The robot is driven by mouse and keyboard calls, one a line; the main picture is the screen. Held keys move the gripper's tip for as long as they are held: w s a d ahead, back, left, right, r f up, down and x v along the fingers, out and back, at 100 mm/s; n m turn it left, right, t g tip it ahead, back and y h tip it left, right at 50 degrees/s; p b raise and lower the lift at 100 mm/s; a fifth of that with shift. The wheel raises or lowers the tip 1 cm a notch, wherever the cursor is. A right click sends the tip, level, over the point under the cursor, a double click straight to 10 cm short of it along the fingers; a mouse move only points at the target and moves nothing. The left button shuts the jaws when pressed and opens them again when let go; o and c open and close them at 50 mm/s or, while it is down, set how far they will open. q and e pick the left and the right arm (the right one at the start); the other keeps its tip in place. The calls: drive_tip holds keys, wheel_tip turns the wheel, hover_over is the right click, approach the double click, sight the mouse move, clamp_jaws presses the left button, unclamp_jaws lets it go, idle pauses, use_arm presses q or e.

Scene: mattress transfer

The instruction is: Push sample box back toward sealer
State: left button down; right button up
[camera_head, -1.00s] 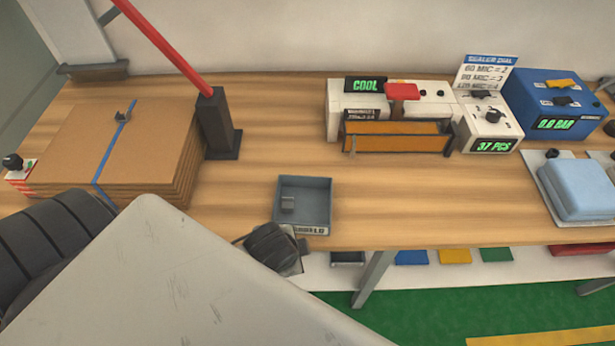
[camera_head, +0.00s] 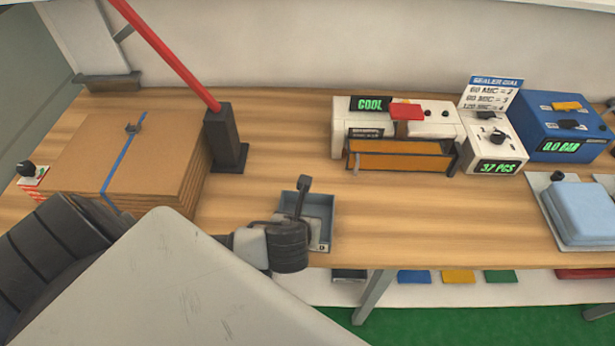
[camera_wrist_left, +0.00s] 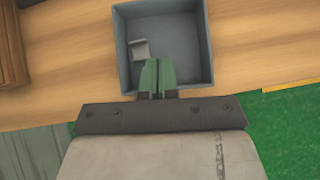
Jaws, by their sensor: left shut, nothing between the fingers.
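The sample box is an open grey-blue tray (camera_head: 325,204) near the front edge of the bench, left of and in front of the sealer. The sealer (camera_head: 400,153) is white with an orange front, a red handle and a "COOL" display. In the left wrist view the box (camera_wrist_left: 188,42) holds a small grey block (camera_wrist_left: 139,49). My left gripper (camera_wrist_left: 157,66) is shut and empty, its fingertips over the box's near side; whether they touch it I cannot tell. In the head view my left wrist hides the box's near left part. My right gripper is not in view.
A cardboard stack (camera_head: 110,160) with a blue strap lies at left, beside a black post (camera_head: 224,140) with a red bar. A dial unit (camera_head: 492,140), blue machine (camera_head: 560,118) and light-blue block (camera_head: 580,210) stand at right. Bare wood lies between box and sealer.

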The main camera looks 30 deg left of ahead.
sight(309, 196)
use_arm(q)
drive_tip(key=x, duration=0.7)
drive_tip(key=shift+w+a+f, duration=0.1)
drive_tip(key=shift+w+f, duration=0.1)
drive_tip(key=shift+w+a+p, duration=0.3)
drive_tip(key=shift+w, duration=0.3)
drive_tip(key=shift+w+a+p, duration=0.25)
drive_tip(key=shift+w, duration=0.35)
drive_tip(key=shift+w+a+f, duration=0.1)
drive_tip(key=shift+w+a, duration=0.2)
drive_tip(key=shift+w, duration=0.4)
drive_tip(key=w+a, duration=0.1)
drive_tip(key=w, duration=0.1)
drive_tip(key=w+a+p, duration=0.1)
drive_tip(key=w, duration=0.1)
drive_tip(key=w+a+p, duration=0.1)
drive_tip(key=w, duration=0.2)
drive_tip(key=shift+a, duration=0.15)
drive_tip(key=shift+w+a, duration=0.2)
drive_tip(key=shift+w, duration=0.25)
drive_tip(key=shift+s, duration=0.1)
